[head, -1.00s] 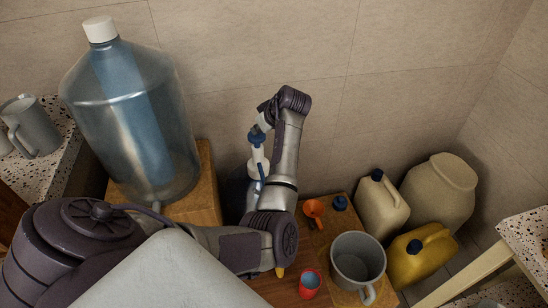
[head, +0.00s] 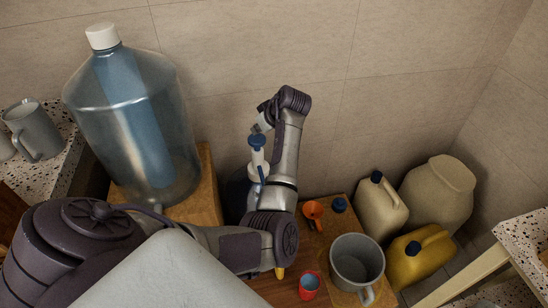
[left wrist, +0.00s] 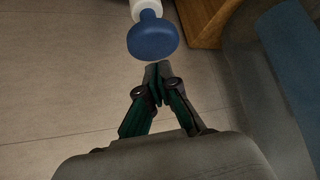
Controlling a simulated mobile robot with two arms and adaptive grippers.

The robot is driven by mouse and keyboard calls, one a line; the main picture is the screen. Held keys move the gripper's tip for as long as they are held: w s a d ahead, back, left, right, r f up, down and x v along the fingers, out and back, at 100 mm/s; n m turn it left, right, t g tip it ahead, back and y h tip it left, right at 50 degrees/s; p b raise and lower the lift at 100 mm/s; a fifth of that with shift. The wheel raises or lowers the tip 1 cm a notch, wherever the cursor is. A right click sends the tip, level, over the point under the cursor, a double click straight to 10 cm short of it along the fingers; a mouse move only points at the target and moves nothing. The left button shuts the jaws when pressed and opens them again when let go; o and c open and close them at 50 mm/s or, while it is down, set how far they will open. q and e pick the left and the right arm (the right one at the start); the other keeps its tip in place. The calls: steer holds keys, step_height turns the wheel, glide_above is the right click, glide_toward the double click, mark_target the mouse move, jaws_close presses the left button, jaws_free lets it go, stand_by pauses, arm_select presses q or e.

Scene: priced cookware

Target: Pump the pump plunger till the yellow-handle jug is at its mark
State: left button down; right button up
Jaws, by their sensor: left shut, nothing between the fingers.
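The pump plunger (head: 257,141) has a round blue knob over a white shaft. In the left wrist view the knob (left wrist: 153,38) lies just beyond my fingertips. My left gripper (head: 262,121) is above the knob in the head view. Its fingers are shut and empty in the left wrist view (left wrist: 157,70); contact with the knob is not clear. The pump's dark blue body is partly hidden by my arm. A small yellow piece (head: 280,272) shows under my left arm, possibly the jug's yellow handle; the rest of that jug and its mark are hidden. My right gripper is not in view.
A large clear bottle (head: 130,130) stands on a wooden block at left. A grey jug (head: 357,255), red cup (head: 309,286) and orange funnel (head: 313,209) are at right of my arm. Beige containers (head: 381,207) and a yellow canister (head: 415,262) stand farther right, near the wall.

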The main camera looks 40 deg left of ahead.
mark_target(258, 139)
arm_select(q)
steer(key=shift+f+b, duration=1.2)
steer(key=shift+f, duration=1.1)
steer(key=shift+r+p, duration=2.3)
steer(key=shift+r, duration=0.1)
steer(key=shift+f, duration=0.1)
steer(key=shift+f+b, duration=1.4)
steer(key=shift+f, duration=0.8)
steer(key=shift+r, duration=0.1)
step_height(258, 139, up, 4)
steer(key=p, duration=0.4)
steer(key=shift+r, duration=0.25)
